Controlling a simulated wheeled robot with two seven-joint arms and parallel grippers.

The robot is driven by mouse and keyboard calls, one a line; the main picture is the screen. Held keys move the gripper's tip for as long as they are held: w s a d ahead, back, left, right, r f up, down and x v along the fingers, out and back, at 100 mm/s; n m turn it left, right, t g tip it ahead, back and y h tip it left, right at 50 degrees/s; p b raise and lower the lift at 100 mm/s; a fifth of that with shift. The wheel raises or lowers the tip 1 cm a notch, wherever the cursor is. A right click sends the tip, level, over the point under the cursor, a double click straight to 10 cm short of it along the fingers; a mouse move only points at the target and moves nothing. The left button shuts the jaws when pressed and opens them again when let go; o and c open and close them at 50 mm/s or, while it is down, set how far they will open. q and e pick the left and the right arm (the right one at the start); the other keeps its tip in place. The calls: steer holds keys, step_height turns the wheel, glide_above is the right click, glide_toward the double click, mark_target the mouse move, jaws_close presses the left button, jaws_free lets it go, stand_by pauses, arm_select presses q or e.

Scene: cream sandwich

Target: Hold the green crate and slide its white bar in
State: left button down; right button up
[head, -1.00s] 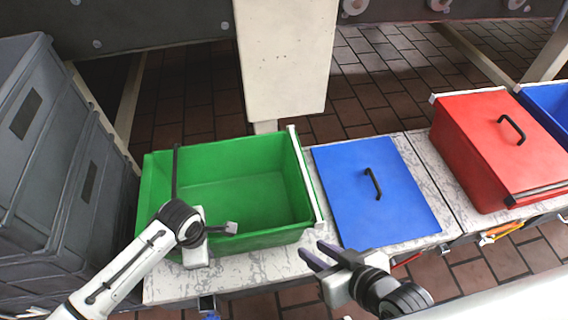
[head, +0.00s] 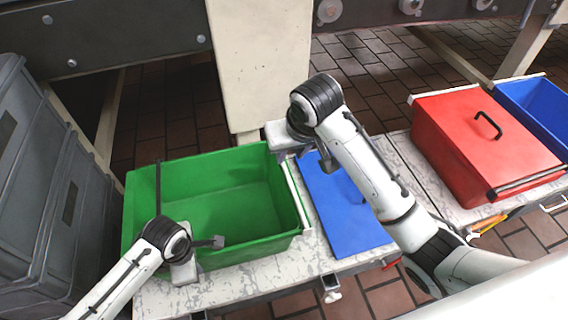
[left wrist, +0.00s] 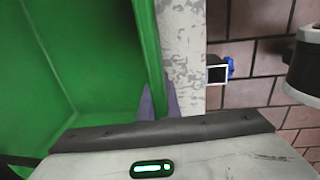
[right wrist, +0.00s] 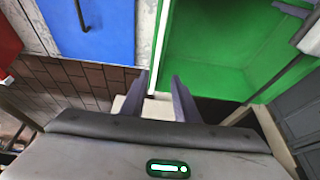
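The green crate (head: 210,205) stands on the left part of the table, open at the top. Its white bar (head: 296,195) lies along the right edge, and its far end pokes slightly past the crate's far corner. My left gripper (head: 190,258) is at the near wall; in the left wrist view its fingers (left wrist: 160,100) straddle that green wall closely and appear shut on it. My right gripper (right wrist: 161,98) is open at the far end of the white bar (right wrist: 160,50), with one finger on each side. My right arm hides the fingertips in the head view.
A blue lid (head: 325,205) with a black handle lies right of the crate, partly under my right arm. A red crate (head: 480,140) and a blue crate (head: 535,105) stand further right. Grey bins (head: 40,190) stand left. A cream post (head: 262,70) rises behind the table.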

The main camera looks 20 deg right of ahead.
mark_target(285, 168)
steer(key=x, duration=1.1)
steer(key=shift+w+d+f, duration=0.1)
steer(key=shift+w+d, duration=0.2)
steer(key=shift+d, duration=0.05)
jaws_close()
stand_by(1.0)
